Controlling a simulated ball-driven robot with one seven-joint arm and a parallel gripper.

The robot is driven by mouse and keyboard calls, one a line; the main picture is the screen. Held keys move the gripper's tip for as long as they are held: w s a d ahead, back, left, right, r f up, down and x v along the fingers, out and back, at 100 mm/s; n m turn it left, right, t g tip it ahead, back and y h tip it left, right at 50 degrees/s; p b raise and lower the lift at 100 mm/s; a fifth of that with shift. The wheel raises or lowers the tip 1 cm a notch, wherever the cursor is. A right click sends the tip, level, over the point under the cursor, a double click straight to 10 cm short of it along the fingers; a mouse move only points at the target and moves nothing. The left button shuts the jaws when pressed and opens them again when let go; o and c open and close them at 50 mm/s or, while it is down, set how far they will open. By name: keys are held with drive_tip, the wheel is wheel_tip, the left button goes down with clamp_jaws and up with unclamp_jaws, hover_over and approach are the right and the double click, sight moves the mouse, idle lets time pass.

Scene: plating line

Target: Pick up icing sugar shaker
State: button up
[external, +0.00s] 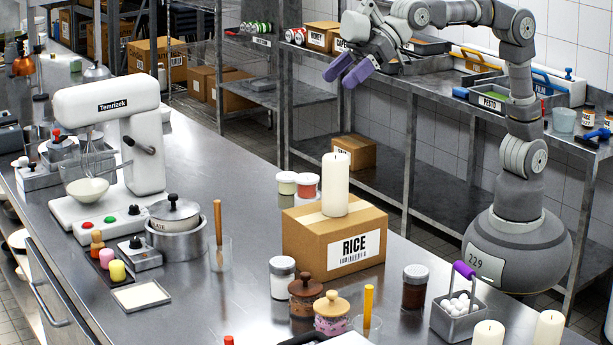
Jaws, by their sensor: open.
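The likely icing sugar shaker (282,279) is a small clear jar with white contents and a grey lid. It stands upright on the steel table, just left of the rice box's front corner. A similar jar with dark brown contents (414,288) stands to its right, beyond the box. My gripper (348,76) has purple fingertips, apart from each other and empty. It is raised high at the top centre, well above and away from the shaker, and appears in front of the back shelving.
The rice box (305,243) carries a tall white candle (335,185). Two jars with knobbed lids, brown (305,297) and pink (331,314), stand close to the shaker's right. A glass with a wooden stick (219,254) stands to its left. Bare tabletop (215,315) lies at front left.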

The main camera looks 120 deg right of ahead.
sight(286, 261)
drive_tip(key=w+d+f+g, duration=0.2)
drive_tip(key=w+f, duration=0.1)
drive_tip(key=f, duration=1)
drive_tip(key=w+d+f+m+g+p, duration=0.1)
drive_tip(key=w+d+f+g, duration=0.1)
drive_tip(key=f, duration=1.1)
drive_tip(key=w+d+f+g, duration=0.2)
drive_tip(key=w+f+g, duration=0.1)
drive_tip(key=f, duration=1.1)
drive_tip(key=shift+w+d+m+p, duration=0.3)
drive_tip(key=shift+w+m+p, duration=0.1)
drive_tip(key=shift+w, duration=0.4)
drive_tip(key=b+x, duration=0.1)
drive_tip(key=x, duration=0.4)
drive_tip(key=shift+s+d+b, duration=0.1)
drive_tip(key=shift+b, duration=0.25)
drive_tip(key=shift+s+r, duration=0.1)
drive_tip(key=shift+r, duration=0.05)
drive_tip(key=shift+c, duration=0.5)
drive_tip(key=c, duration=0.7)
